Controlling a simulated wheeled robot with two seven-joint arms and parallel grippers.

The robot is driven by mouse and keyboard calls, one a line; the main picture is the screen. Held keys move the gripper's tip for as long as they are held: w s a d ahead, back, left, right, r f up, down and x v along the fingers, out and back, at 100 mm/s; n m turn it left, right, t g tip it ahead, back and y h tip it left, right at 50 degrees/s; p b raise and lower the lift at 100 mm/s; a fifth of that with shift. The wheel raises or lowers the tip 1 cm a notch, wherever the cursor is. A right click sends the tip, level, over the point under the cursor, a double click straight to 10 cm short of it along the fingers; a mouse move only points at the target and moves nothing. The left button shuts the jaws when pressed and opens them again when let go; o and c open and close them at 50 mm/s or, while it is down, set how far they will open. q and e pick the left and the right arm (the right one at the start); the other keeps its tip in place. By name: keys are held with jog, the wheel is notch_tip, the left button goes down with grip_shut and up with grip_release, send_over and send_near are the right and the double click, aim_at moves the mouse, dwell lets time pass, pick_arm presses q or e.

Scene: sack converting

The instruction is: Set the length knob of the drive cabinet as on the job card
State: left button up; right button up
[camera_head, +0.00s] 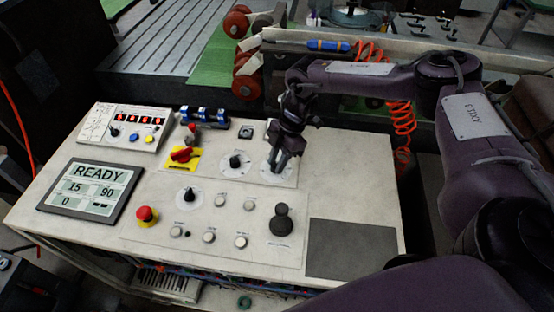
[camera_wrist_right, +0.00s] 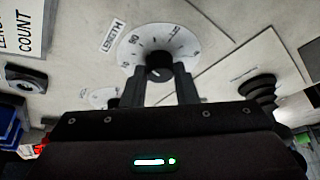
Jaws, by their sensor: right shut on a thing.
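The drive cabinet's sloped white panel (camera_head: 330,190) carries several dials. My right gripper (camera_head: 279,162) points down at the upper-right dial (camera_head: 266,178), its fingers hiding most of the knob there. In the right wrist view this black knob (camera_wrist_right: 159,66) sits on a round white scale (camera_wrist_right: 178,42), between the fingertips of my right gripper (camera_wrist_right: 160,78), which are shut on it. Another black knob on a white dial (camera_head: 235,161) stands just left. I cannot identify the job card surely. My left gripper is not in view.
A screen (camera_head: 92,190) reads READY, 15, 90 and 0. A red-digit counter box (camera_head: 125,128), a red switch on a yellow plate (camera_head: 181,155), a red mushroom button (camera_head: 146,215) and a black joystick (camera_head: 281,220) stand nearby. A grey pad (camera_head: 352,248) lies bare at right.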

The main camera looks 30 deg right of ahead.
jog(key=shift+w+f+n+g+b, duration=0.1)
jog(key=shift+n+g+b, duration=0.3)
jog(key=shift+n+b, duration=0.45)
jog(key=n+g+b, duration=0.1)
jog(key=n, duration=0.2)
jog(key=shift+a+h, duration=0.1)
jog(key=shift+h, duration=0.3)
jog(key=shift+n+b, duration=0.45)
jog(key=shift+b, duration=0.15)
jog(key=shift+r, duration=0.2)
jog(key=o, duration=1)
